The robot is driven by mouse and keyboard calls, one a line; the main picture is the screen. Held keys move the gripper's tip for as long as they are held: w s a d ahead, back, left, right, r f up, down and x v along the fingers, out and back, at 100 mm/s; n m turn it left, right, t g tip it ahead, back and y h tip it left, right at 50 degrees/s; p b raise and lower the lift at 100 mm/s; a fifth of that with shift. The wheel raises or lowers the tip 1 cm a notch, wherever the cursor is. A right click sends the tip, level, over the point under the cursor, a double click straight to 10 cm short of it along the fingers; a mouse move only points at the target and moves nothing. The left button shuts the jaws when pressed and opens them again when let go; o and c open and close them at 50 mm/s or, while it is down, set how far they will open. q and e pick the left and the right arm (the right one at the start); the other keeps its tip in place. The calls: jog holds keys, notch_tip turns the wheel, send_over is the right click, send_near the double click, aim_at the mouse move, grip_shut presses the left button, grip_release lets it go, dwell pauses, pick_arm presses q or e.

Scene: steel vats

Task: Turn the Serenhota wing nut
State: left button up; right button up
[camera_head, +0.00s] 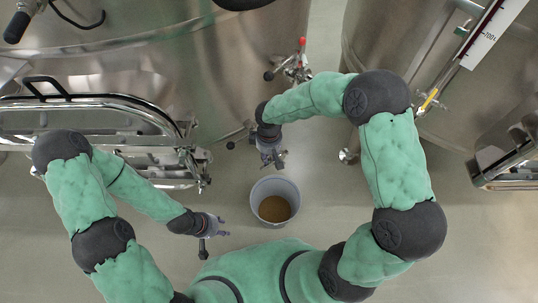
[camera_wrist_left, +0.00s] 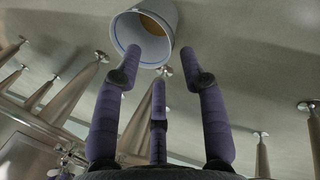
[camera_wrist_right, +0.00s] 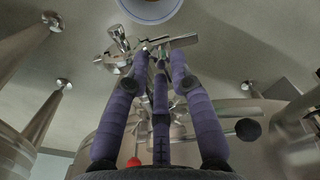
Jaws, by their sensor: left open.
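No name reading Serenhota is legible, so I cannot tell which fitting is the named wing nut. A metal clamp fitting (camera_head: 193,165) sits at the right end of the left vat's hatch. My left gripper (camera_head: 222,226) is open and empty, below that fitting and left of the bucket; its spread fingers (camera_wrist_left: 160,72) show in the left wrist view. My right gripper (camera_head: 272,160) is above the bucket, by the left vat's lower front. In the right wrist view its fingertips (camera_wrist_right: 160,60) are close together at a metal fitting (camera_wrist_right: 178,42); whether they grip it is unclear.
A grey bucket (camera_head: 275,187) with brown contents stands on the floor between my grippers. The left vat (camera_head: 160,60) and right vat (camera_head: 385,40) rise behind. A red-tipped valve (camera_head: 298,66) juts from the left vat. Floor at lower right is clear.

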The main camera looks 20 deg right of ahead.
grip_shut()
